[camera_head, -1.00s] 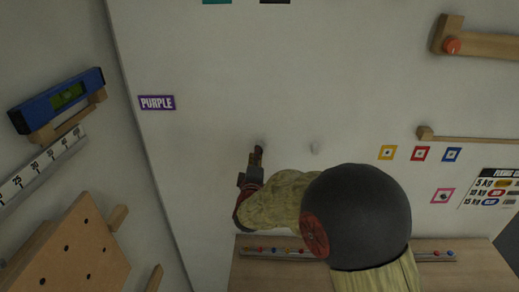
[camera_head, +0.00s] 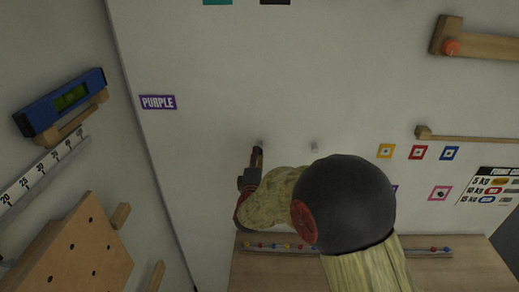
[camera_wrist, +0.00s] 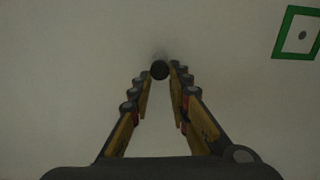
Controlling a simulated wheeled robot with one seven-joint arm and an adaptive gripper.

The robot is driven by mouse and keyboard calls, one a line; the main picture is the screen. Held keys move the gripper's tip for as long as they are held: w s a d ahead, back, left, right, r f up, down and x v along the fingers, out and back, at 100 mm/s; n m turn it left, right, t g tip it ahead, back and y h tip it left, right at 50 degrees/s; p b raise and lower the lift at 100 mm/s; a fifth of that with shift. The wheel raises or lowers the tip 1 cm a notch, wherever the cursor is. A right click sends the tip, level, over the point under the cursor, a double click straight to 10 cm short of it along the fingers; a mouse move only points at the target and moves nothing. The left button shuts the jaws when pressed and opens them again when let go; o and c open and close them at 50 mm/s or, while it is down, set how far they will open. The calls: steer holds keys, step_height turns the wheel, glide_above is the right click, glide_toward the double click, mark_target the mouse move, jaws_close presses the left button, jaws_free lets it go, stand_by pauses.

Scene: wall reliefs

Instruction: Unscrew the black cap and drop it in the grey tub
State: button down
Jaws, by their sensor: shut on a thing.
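The black cap (camera_wrist: 160,70) is at the wall, between my fingertips in the wrist view. It shows as a dark round end there. My gripper (camera_wrist: 160,80) is shut on it, with one finger on each side. In the head view my gripper (camera_head: 257,152) reaches up to the wall, and its fingers mostly hide the cap. I cannot tell how far the cap is turned. I see no grey tub in either view.
A small pale knob (camera_head: 315,147) sticks out of the wall to the right of my gripper. A wooden ledge (camera_head: 270,275) with a strip of coloured pins is below. A purple label (camera_head: 158,102) is at the left.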

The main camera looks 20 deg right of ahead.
steer(key=shift+s+a, duration=0.1)
steer(key=shift+s, duration=0.1)
stand_by(0.5)
steer(key=shift+s+a, duration=0.1)
steer(key=shift+s, duration=0.2)
steer(key=shift+s+a, duration=0.1)
steer(key=shift+s, duration=0.25)
steer(key=shift+s+a, duration=0.1)
steer(key=shift+s, duration=0.2)
steer(key=shift+v, duration=0.9)
steer(key=shift+p+v, duration=0.3)
steer(key=shift+v, duration=0.5)
